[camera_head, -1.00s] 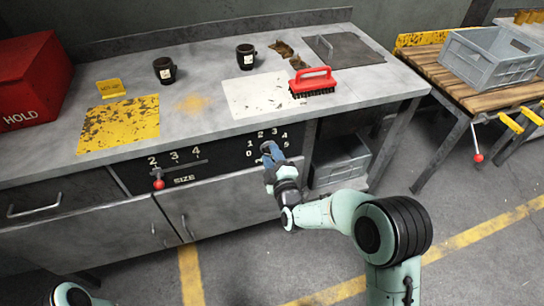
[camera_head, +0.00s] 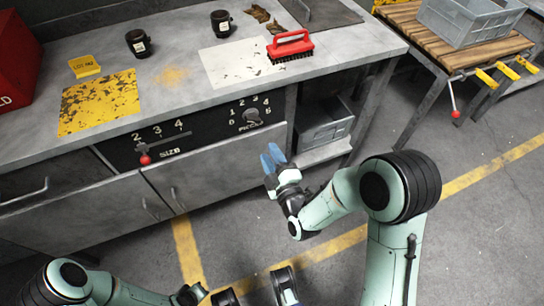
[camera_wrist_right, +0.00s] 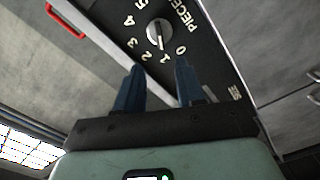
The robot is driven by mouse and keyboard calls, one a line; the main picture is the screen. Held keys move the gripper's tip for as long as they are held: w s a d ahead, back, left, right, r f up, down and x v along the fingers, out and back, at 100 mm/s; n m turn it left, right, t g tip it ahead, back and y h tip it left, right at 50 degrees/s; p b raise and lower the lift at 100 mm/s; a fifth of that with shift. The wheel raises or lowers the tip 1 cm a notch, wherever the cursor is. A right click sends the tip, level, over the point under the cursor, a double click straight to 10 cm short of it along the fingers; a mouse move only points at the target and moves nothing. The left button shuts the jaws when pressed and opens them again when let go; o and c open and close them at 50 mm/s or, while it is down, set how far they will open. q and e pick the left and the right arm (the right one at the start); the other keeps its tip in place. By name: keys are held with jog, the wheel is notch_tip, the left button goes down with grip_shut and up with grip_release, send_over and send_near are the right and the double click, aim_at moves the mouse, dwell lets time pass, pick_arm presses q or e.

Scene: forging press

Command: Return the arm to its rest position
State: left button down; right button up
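My right gripper (camera_head: 272,158) is in front of the bench, below and right of the pieces dial (camera_head: 252,117), and apart from it. Its two blue fingers are open with nothing between them. In the right wrist view the fingers (camera_wrist_right: 158,88) stand apart, with the dial knob (camera_wrist_right: 159,34) beyond their tips. The knob's mark seems to point near 1. My left arm (camera_head: 100,288) comes in at the bottom left; its fingers cannot be made out at the lower edge.
The size slider (camera_head: 145,160) has a red knob at its left end, near 2. The bench (camera_head: 190,100) holds a red brush (camera_head: 290,44), two dark mugs and a yellow plate (camera_head: 98,103). A wooden table (camera_head: 440,45) with a grey crate stands right. The floor before the bench is open.

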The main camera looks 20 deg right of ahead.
jog(key=shift+s, duration=0.25)
dwell(0.3)
